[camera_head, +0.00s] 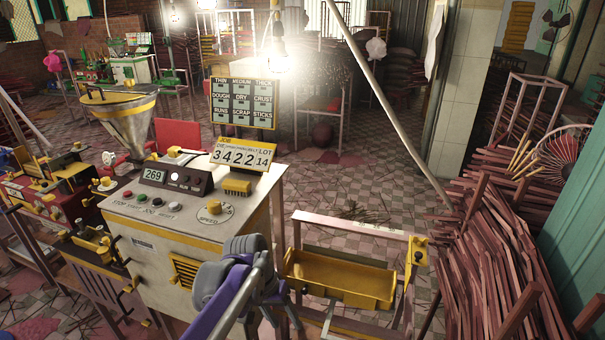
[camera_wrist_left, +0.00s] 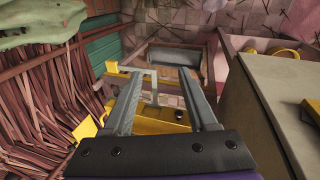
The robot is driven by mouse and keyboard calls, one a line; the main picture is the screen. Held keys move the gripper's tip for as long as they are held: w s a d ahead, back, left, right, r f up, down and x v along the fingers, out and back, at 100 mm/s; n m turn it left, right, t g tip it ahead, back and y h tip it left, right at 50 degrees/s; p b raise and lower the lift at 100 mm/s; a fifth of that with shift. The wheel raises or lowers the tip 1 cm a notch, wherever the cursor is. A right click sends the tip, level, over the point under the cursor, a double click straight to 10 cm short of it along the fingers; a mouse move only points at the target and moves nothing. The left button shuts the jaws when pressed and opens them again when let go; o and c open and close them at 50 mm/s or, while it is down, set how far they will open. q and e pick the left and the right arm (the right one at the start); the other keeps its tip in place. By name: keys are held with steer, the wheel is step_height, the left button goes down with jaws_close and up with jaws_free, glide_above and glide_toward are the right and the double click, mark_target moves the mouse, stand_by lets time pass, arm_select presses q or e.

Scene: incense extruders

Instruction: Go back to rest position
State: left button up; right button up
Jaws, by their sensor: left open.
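My left gripper (camera_head: 284,312) is in front of the machine's right front corner, beside the yellow tray (camera_head: 340,278). In the left wrist view, the two grey fingers of my left gripper (camera_wrist_left: 162,95) stand apart with nothing held between them. The yellow tray also shows beyond the fingers in that view (camera_wrist_left: 160,127). The extruder machine (camera_head: 205,215) has a metal hopper (camera_head: 125,122), coloured buttons and a display reading 269. It stands just left of my gripper. My right gripper is in neither view.
Long reddish sticks (camera_head: 500,255) lie piled along the right side, with a red fan (camera_head: 557,158) on the pile. The tray sits in a metal frame (camera_head: 345,224). A sign board (camera_head: 243,101) stands behind the machine. Tiled floor (camera_head: 385,195) behind the tray is mostly free.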

arm_select(q)
steer(key=s+a+r+n+t+y+p, duration=0.1)
steer(key=s+a+r+t+p, duration=0.1)
steer(key=s+a, duration=0.4)
steer(key=s+a+r+n+t+y+p, duration=0.1)
steer(key=s+a, duration=0.6)
steer(key=s, duration=0.7)
steer(key=r+t+y+p, duration=0.1)
steer(key=t+p, duration=0.1)
steer(key=p, duration=0.1)
steer(key=shift+a+n+t+p, duration=0.2)
steer(key=shift+n+t+p, duration=0.1)
steer(key=shift+s+r, duration=0.1)
